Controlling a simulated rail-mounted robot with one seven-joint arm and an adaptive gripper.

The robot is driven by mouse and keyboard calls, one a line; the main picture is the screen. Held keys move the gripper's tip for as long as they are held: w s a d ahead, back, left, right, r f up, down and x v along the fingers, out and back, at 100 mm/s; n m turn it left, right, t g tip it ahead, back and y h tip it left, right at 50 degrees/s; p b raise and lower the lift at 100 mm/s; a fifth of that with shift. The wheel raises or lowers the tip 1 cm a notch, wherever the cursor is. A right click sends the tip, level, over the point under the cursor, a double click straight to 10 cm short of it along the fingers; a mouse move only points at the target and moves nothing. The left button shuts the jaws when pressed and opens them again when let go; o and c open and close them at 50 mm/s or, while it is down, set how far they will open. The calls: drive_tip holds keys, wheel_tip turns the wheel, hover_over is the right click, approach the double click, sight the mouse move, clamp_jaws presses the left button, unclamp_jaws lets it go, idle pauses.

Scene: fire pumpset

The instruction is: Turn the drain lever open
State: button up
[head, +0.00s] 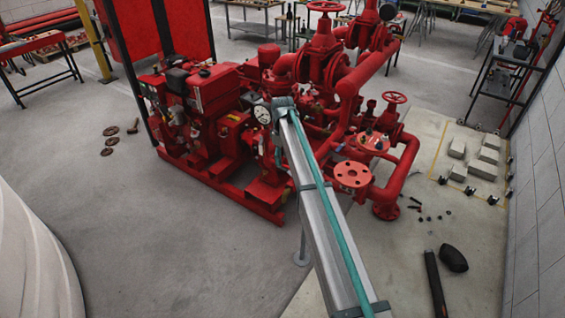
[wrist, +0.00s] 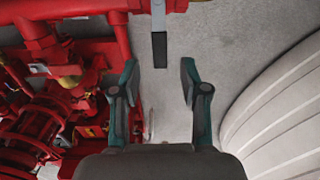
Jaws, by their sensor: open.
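A flat lever (wrist: 159,48), pale metal at its upper part with a black end, hangs down from the red pipework at the top of the wrist view. It looks like the drain lever. My gripper (wrist: 159,78) is open, with one teal-grey finger on each side. The lever's black end lies just ahead of the gap between the fingertips, nearer the left finger. I see no contact, and the depth between them is hard to judge. In the head view I cannot make out the lever or my gripper's fingers.
The red pumpset (head: 215,110) fills the middle of the room. A flanged pipe opening (head: 353,174) and a handwheel (head: 395,97) stand at its right. A black cylinder (head: 435,285) and several small parts lie on the floor. A large pale ribbed object (wrist: 280,105) stands at right in the wrist view.

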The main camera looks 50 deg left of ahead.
sight(283, 168)
drive_tip(key=shift+f+p, duration=0.5)
drive_tip(key=shift+f, duration=1.5)
clamp_jaws()
